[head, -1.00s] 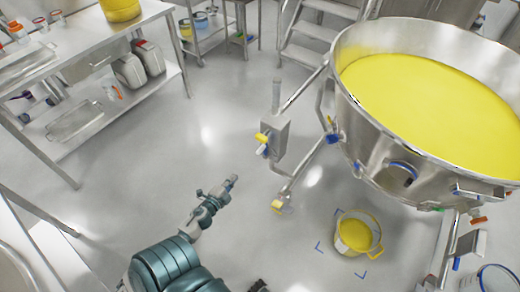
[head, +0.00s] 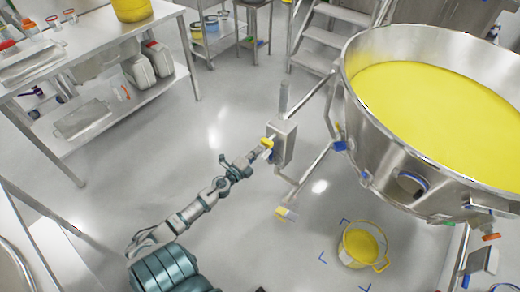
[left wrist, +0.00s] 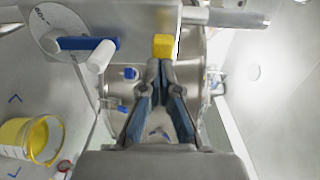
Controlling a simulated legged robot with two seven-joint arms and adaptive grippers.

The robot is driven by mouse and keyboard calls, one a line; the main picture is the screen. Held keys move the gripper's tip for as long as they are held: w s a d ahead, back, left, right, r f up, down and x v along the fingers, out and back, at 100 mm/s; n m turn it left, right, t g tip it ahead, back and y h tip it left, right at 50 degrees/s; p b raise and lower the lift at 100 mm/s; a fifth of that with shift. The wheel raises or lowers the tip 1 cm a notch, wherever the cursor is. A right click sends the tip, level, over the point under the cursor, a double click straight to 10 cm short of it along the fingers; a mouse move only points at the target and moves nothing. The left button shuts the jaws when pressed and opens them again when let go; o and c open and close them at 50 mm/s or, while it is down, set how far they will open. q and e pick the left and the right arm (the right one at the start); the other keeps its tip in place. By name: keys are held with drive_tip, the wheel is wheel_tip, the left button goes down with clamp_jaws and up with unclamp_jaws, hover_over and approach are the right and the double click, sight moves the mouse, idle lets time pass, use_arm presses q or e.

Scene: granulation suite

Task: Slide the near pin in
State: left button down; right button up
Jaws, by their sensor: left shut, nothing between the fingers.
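The near pin appears to be the yellow-ended one on the grey box (head: 284,142) beside the bowl. Its yellow end (head: 267,143) sticks out at the box's left side and shows in the left wrist view (left wrist: 163,46) under the box edge. My left gripper (head: 253,158) is shut and empty. Its fingertips (left wrist: 157,68) are just short of the yellow end; I cannot tell if they touch it. A blue lever (left wrist: 88,43) with a white grip is left of it in the wrist view. A second yellow-marked fitting (head: 286,212) sits lower. My right gripper is not discernible.
The large steel bowl (head: 372,132) of yellow material stands to the right on its frame. A yellow bucket (head: 358,250) stands on the floor among blue corner marks. A steel bench (head: 60,62) is at the left. The floor between is clear.

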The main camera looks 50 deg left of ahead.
sight(264, 144)
use_arm(q)
drive_tip(key=shift+w, duration=0.9)
drive_tip(key=shift+w, duration=0.1)
drive_tip(key=w, duration=0.2)
drive_tip(key=shift+w+a, duration=0.3)
drive_tip(key=shift+a, duration=0.05)
drive_tip(key=shift+r, duration=0.25)
